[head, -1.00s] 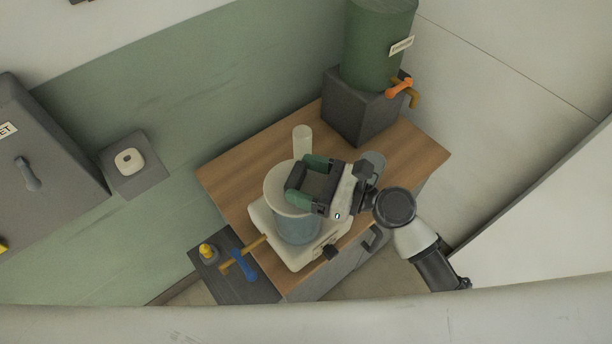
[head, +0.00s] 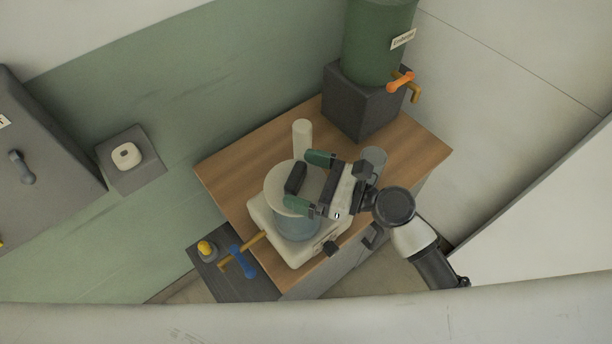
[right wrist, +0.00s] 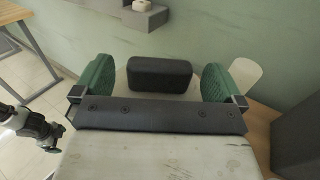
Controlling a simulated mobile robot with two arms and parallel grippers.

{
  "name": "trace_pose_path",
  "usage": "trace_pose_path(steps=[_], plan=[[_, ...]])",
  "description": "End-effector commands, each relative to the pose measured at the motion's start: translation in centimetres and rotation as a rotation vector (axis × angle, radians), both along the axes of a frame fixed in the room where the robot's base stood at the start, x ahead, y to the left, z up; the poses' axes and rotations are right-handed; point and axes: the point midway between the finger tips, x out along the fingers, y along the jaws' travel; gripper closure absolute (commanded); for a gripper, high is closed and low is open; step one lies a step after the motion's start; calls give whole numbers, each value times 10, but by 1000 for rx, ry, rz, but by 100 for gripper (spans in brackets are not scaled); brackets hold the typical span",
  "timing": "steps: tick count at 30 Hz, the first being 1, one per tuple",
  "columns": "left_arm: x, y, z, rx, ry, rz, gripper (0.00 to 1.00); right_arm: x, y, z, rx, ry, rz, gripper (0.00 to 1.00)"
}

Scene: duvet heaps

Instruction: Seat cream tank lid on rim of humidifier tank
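The cream tank lid (head: 278,193) lies on top of the clear bluish humidifier tank (head: 297,227), apparently flat on its rim; part of the rim is hidden. Its dark bar handle (head: 296,178) stands up from the lid. The tank stands on a cream base (head: 279,240). My right gripper (head: 308,181) is open, its green fingers on either side of the handle. In the right wrist view there is a gap between each finger and the handle (right wrist: 160,75), with the right gripper (right wrist: 157,80) around it.
The base is on a wooden cabinet top (head: 235,172). A white cylinder (head: 302,137) and a clear cup (head: 374,158) stand close by. A green dispenser (head: 378,45) with an orange tap sits on a dark block (head: 358,102) behind. A dark low stand (head: 240,283) is at front left.

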Motion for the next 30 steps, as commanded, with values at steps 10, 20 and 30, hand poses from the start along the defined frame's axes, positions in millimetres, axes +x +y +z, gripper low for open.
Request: trace_pose_path(steps=[10,20,30], plan=[[0,0,-9,0,0,0,10,-7,-16,-4,-3,0,0,0],[0,0,-36,0,0,-1,10,-34,-75,-5,-4,1,1,0],[0,0,-43,0,0,0,10,-44,-99,0,0,-1,1,0]])
